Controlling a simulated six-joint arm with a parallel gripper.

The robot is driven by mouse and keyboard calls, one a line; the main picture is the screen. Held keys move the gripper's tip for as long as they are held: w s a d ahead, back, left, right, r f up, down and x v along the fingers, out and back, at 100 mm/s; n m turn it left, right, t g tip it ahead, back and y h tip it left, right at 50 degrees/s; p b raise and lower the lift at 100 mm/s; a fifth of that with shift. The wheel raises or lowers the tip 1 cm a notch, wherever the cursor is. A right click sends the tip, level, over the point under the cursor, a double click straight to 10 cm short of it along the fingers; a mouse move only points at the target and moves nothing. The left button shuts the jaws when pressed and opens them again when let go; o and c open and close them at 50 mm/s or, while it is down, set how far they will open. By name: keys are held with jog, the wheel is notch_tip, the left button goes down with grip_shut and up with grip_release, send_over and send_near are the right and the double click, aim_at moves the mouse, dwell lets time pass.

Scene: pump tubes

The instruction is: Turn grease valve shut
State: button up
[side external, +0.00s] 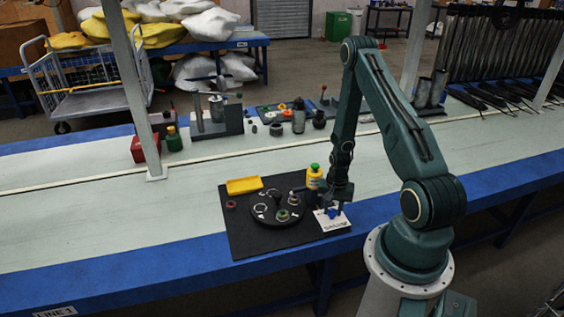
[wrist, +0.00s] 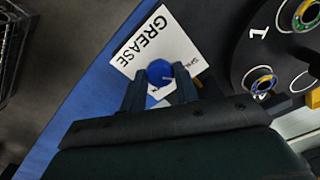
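The grease valve shows as a round blue knob (wrist: 159,72) on a white card (wrist: 150,42) printed GREASE. In the side view the card (side external: 333,222) lies at the front right of the black mat, with the blue part (side external: 331,212) on it. My gripper (wrist: 158,76) is over the card, its two dark fingers on either side of the knob. Small gaps show between the knob and the fingers. Smaller print beside the right finger is partly covered, and the lower part of the valve is hard to make out. In the side view my gripper (side external: 338,205) points down at the card.
A round black plate (side external: 275,207) with numbered ring fittings is left of the card on the black mat (side external: 245,240). A yellow bottle (side external: 314,177) stands close behind my gripper. A yellow tray (side external: 244,185) lies at the mat's back left. The bench's blue front edge (side external: 190,279) is near.

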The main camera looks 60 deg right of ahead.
aim_at(333, 211)
jog(key=shift+n, duration=0.7)
jog(key=o, duration=1)
jog(key=shift+c, duration=0.2)
jog(key=shift+r, duration=0.1)
notch_tip(333, 211, up, 14)
jog(key=shift+f, duration=0.2)
